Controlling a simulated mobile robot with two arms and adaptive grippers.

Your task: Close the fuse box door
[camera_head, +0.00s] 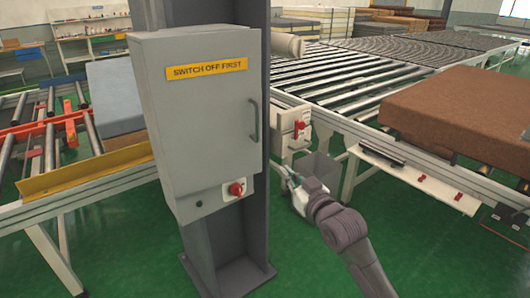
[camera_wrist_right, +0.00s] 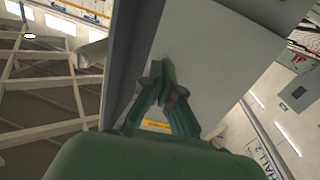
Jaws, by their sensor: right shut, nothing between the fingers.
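The grey fuse box (camera_head: 180,190) is mounted on a dark grey column in the middle of the head view. Its door (camera_head: 200,115) carries a yellow "SWITCH OFF FIRST" label and a dark handle (camera_head: 254,119) on the right side. The door looks flush or nearly flush with the box; I cannot tell whether a small gap is left. My right gripper (camera_head: 287,173) is shut and empty, right of the box and below handle height. In the right wrist view the closed fingers (camera_wrist_right: 163,75) show against a grey panel (camera_wrist_right: 220,60). My left gripper is not in view.
A red rotary switch (camera_head: 236,189) sits at the box's lower edge. Behind the column, a roller conveyor (camera_head: 330,75) runs back, with a brown mattress (camera_head: 460,110) at right. A blue-grey block (camera_head: 115,95) lies at left. Green floor shows in front.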

